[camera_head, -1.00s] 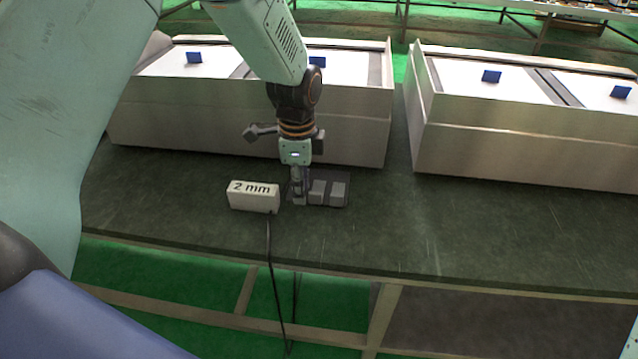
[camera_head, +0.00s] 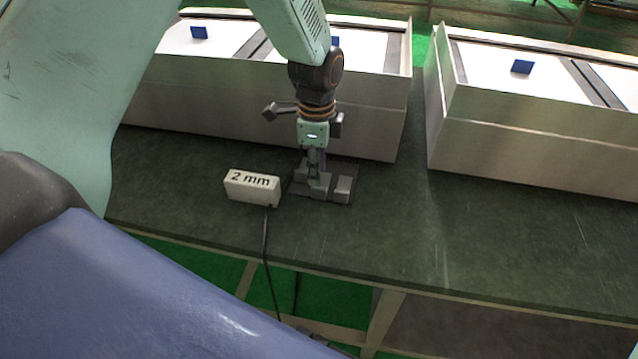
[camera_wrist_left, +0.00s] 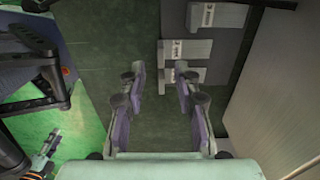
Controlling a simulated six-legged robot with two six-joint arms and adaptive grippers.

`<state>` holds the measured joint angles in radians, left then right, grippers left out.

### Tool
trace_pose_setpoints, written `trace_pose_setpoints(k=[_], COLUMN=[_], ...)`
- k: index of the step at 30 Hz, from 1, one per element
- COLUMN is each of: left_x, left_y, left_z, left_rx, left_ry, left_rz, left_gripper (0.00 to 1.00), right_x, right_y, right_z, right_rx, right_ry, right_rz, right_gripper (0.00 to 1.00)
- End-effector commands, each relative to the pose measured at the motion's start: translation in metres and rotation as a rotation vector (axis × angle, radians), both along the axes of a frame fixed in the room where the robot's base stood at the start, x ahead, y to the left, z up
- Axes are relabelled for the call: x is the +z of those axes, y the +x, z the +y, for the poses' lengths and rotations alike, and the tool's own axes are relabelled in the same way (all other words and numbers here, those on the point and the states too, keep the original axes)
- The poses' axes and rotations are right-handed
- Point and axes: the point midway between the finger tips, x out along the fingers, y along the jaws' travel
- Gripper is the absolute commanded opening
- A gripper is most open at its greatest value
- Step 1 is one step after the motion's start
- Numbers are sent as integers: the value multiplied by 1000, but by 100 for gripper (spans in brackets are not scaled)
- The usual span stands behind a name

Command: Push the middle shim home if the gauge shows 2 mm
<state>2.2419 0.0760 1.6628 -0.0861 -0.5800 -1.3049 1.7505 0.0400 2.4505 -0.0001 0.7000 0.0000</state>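The gauge (camera_head: 252,187) is a white box on the dark bench, and its top reads "2 mm". Right of it, grey shims stand in a row on a dark plate (camera_head: 353,168). The right-hand shim (camera_head: 343,189) is clear; my left gripper (camera_head: 317,181) comes down over the row and partly covers the middle shim and the left one. In the left wrist view three shims show, the top one (camera_wrist_left: 216,15) set farther right than the middle one (camera_wrist_left: 187,49) and the lower one (camera_wrist_left: 188,76). Contact cannot be told.
A cable (camera_head: 265,240) runs from the gauge over the bench's front edge. Two large pale metal boxes (camera_head: 270,120) (camera_head: 530,150) with blue tabs stand behind. The bench (camera_head: 400,235) is clear to the right.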

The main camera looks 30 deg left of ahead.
Motion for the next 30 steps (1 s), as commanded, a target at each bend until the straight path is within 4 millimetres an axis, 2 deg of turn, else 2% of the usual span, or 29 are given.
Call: trace_pose_setpoints(k=[1, 3, 9, 13, 21, 30], left_x=[-13, -24, -47, -54, -54, -54], left_y=[-1, -2, 0, 1, 3, 3], left_z=[0, -1, -1, -1, -1, -1], left_rx=[0, 0, 1, 1, 0, 0], left_ry=[0, 0, 0, 0, 0, 0], left_rz=[2, 3, 0, 0, 0, 0], left_gripper=[32, 32, 32, 32, 32, 7], right_x=[-7, -11, -20, -21, -21, -21], right_y=[0, 0, 0, 0, 0, 0], right_z=[0, 0, 0, 0, 0, 0], right_rx=[0, 0, 0, 0, 0, 0], right_ry=[0, 0, 0, 0, 0, 0], right_rz=[0, 1, 0, 0, 0, 0], right_gripper=[40, 40, 40, 40, 40, 40])
